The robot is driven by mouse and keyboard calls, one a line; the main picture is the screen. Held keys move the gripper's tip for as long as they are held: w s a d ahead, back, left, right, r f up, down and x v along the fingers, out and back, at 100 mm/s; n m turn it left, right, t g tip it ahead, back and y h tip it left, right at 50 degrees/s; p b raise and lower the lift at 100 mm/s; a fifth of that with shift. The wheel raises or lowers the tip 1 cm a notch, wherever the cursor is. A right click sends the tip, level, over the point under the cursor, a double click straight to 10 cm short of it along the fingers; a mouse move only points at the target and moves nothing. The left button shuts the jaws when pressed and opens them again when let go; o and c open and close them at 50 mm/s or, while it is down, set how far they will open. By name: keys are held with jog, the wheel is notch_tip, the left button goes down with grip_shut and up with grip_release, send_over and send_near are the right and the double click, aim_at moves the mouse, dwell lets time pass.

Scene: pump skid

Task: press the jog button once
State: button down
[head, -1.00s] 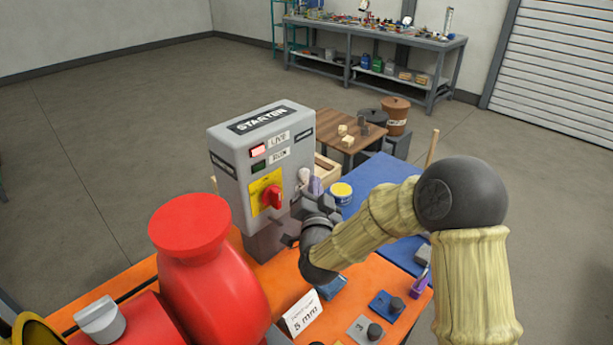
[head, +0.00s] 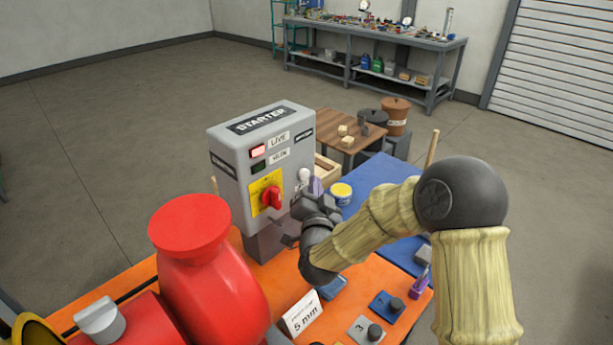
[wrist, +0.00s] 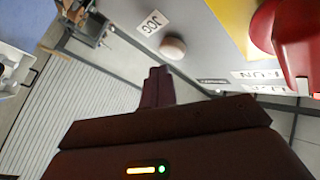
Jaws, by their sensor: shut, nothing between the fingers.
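The jog button is a pale round knob on the grey starter box (head: 228,193), beside a JOG label (wrist: 151,22). The jog button shows in the head view (head: 304,174) and in the wrist view (wrist: 172,47). My gripper (wrist: 158,73) is shut and empty, its dark purple fingertips pointing at the box face. In the wrist view the tips lie just below the button with a small visible gap. In the head view my gripper (head: 316,186) is right of the button, and its wrist hides the box's lower right.
A red rotary switch (head: 272,197) on a yellow plate sits left of the button. The LIVE lamp (head: 257,151) glows red; the RUN lamp (head: 258,167) is dark. A red pump body (head: 200,260) stands in front. A yellow-lidded tub (head: 341,192) is behind my gripper.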

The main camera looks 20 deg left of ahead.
jog(key=shift+a, duration=0.1)
dwell(0.7)
jog(key=shift+w+a+b, duration=0.15)
jog(key=shift+a+b, duration=0.15)
jog(key=shift+b, duration=0.05)
jog(key=shift+w+a, duration=0.15)
jog(key=shift+a, duration=0.25)
dwell(0.9)
jog(key=shift+s+d+b, duration=0.3)
jog(key=shift+d+b, duration=0.35)
jog(key=shift+d, duration=0.15)
jog(key=d, duration=0.1)
jog(key=s+d+b, duration=0.1)
jog(key=d, duration=0.1)
jog(key=s+d, duration=0.1)
jog(key=shift+d+b, duration=0.3)
jog(key=shift+b, duration=0.1)
jog(key=shift+w+d, duration=0.1)
dwell(0.8)
